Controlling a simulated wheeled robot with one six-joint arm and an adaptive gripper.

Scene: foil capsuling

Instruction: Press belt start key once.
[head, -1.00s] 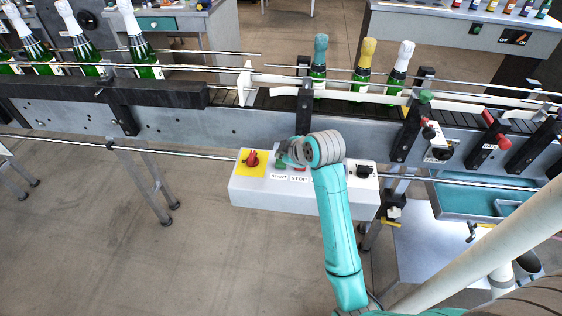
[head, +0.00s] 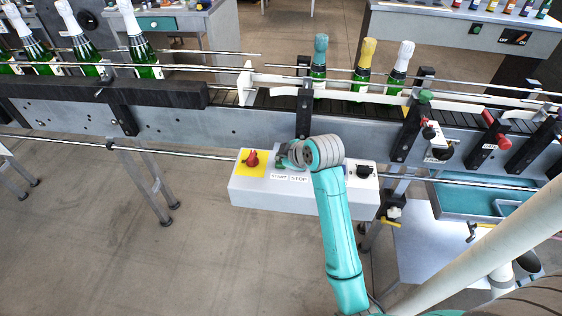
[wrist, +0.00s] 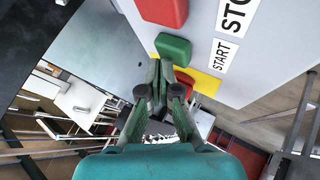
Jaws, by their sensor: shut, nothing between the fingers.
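The control box (head: 300,200) stands in front of the conveyor, with START and STOP labels on its top. The green start key (wrist: 173,48) shows beside the START label (wrist: 222,53) in the wrist view; in the head view it is mostly hidden by my gripper (head: 285,160). In the wrist view my gripper (wrist: 160,72) is shut and empty, its fingertips at the near edge of the green key. I cannot tell whether they touch it. The red stop key (wrist: 163,10) is beside the green one; my wrist hides it in the head view.
A red emergency knob (head: 251,159) on a yellow plate sits left of the start key. A black selector (head: 363,171) is at the box's right end. The conveyor (head: 200,122) runs behind, with bottles on it. Floor is open at front left.

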